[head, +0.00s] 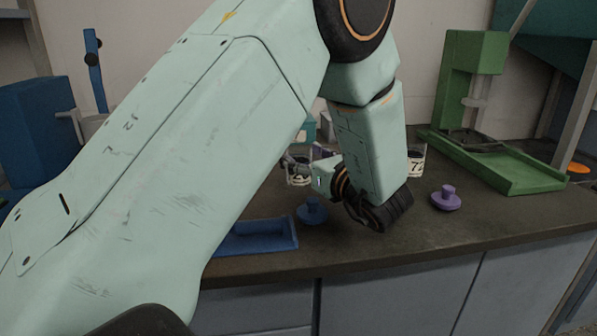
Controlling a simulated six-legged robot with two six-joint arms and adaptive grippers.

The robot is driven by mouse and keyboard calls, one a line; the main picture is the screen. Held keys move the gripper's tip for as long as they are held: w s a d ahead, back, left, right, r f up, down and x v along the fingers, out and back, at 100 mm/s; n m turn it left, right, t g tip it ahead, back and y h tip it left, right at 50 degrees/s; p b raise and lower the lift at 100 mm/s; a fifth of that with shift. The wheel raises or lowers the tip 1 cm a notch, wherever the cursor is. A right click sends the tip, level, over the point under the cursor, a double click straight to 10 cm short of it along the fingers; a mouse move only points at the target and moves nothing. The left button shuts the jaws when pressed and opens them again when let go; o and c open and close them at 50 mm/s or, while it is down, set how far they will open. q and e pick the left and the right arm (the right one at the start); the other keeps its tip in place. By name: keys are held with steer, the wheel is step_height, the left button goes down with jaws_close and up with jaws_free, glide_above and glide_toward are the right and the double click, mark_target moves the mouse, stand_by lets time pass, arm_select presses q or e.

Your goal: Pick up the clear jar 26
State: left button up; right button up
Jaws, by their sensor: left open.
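My left arm comes in from the left and fills the middle of the head view. My left gripper (291,163) is small and dark at the end of its wrist, and it is open. A clear jar (299,179) with a pale label stands on the bench right at the fingers. The label is too small to read, and I cannot tell whether the fingers touch the jar or are around it. A second clear jar (417,161), its label seeming to start with 7, stands to the right, partly behind my wrist. My right gripper is not in view.
A blue lid with a knob (312,211) and a purple one (446,198) lie on the bench (400,240). A blue tray (257,236) lies near the front edge. A green stand (505,168) is at right, a blue machine (35,130) at left. The right front is clear.

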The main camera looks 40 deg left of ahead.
arm_select(q)
steer(key=shift+w+a, duration=0.2)
steer(key=shift+a, duration=0.45)
steer(key=c, duration=1.4)
